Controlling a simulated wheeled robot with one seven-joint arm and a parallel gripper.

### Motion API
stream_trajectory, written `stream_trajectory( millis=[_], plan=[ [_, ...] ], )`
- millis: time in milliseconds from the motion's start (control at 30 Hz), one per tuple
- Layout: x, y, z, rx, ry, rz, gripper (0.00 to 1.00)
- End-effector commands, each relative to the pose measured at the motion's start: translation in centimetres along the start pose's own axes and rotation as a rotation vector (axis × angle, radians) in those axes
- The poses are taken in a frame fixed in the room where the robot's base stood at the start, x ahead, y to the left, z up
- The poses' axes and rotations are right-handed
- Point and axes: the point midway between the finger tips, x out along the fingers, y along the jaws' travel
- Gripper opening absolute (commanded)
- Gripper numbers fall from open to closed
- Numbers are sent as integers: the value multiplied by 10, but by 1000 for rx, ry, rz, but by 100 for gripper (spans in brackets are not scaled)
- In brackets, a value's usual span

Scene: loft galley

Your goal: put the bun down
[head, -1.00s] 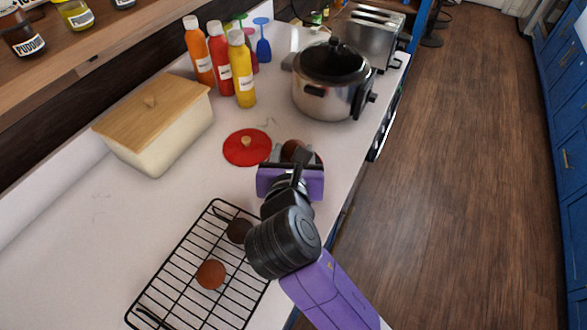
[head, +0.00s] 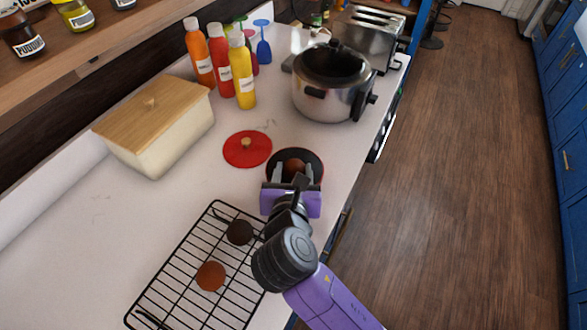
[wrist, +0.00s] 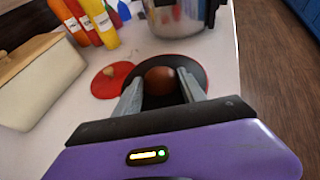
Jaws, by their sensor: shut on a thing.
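My gripper (head: 291,172) is shut on a reddish-brown bun (head: 293,166). In the wrist view the bun (wrist: 161,80) sits between the two grey fingertips (wrist: 160,92). Bun and fingertips are over a round, dark, shallow dish (head: 314,159) with a reddish edge, also in the wrist view (wrist: 185,63). I cannot tell whether the bun touches the dish. A brown bun (head: 210,275) and a darker bun (head: 239,231) lie on the black wire rack (head: 178,277).
A red lid (head: 240,158) with a knob lies left of the dish. A steel cooker (head: 325,99) stands behind it. Sauce bottles (head: 219,70) and a wooden-lidded bin (head: 165,145) stand farther left. The counter (head: 70,225) is clear at left; its edge is close on the right.

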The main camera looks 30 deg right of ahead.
Motion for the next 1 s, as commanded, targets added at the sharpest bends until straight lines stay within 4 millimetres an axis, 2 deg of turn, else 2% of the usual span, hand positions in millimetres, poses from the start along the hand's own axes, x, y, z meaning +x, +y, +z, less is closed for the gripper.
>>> stream_trajectory(
  millis=[333,367,433,467,733,867,1000],
  plan=[
    [2,0,-6,0,0,0,9],
    [2,0,-6,0,1,0,54],
    [2,0,-7,0,1,0,67],
    [2,0,-7,0,2,0,70],
    [2,0,-8,-2,5,1,70],
    [0,1,-3,0,4,2,70],
    [-19,2,2,-4,3,4,70]
  ],
)
